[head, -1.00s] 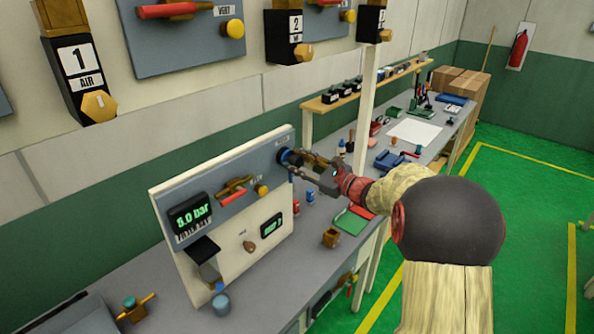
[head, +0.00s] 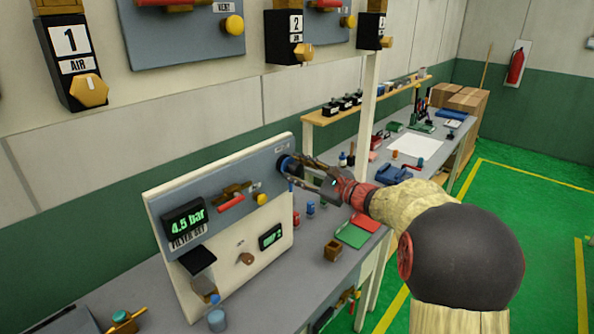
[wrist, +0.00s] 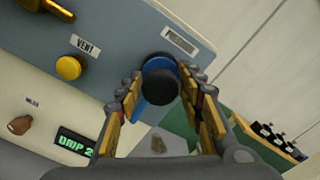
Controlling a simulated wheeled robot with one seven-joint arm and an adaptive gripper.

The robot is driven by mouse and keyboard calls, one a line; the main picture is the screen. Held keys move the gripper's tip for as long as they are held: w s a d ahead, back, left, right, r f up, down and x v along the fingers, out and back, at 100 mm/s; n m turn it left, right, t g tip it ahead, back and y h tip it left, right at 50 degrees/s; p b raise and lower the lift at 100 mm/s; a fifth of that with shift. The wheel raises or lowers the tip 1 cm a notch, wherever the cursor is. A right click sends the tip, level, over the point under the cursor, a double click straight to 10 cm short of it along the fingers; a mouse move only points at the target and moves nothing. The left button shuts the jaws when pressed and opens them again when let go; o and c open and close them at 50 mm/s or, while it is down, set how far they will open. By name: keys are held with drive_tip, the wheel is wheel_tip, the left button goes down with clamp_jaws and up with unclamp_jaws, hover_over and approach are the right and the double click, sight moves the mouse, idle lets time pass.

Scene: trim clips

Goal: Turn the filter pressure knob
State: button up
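The filter pressure knob (head: 284,163) is a round dark knob with a blue collar at the upper right of the tilted bench panel (head: 279,217). In the wrist view the black-faced knob (wrist: 162,86) sits between my two fingertips, which appear to touch its sides. My gripper (head: 297,169) reaches it from the right and is shut on it; it also shows in the wrist view (wrist: 160,78). The pressure display (head: 186,218) at the panel's left reads 4.5 bar in green. The fingers partly hide the knob in the head view.
A red-handled valve (head: 231,204), a yellow knob (head: 261,199) and a second display (head: 271,237) share the panel. A red-and-green tray (head: 353,236) and a small brown box (head: 333,250) lie on the bench to the right. Wall valve units hang above.

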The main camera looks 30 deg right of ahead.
drive_tip(key=shift+o, duration=1.2)
drive_tip(key=v, duration=1.2)
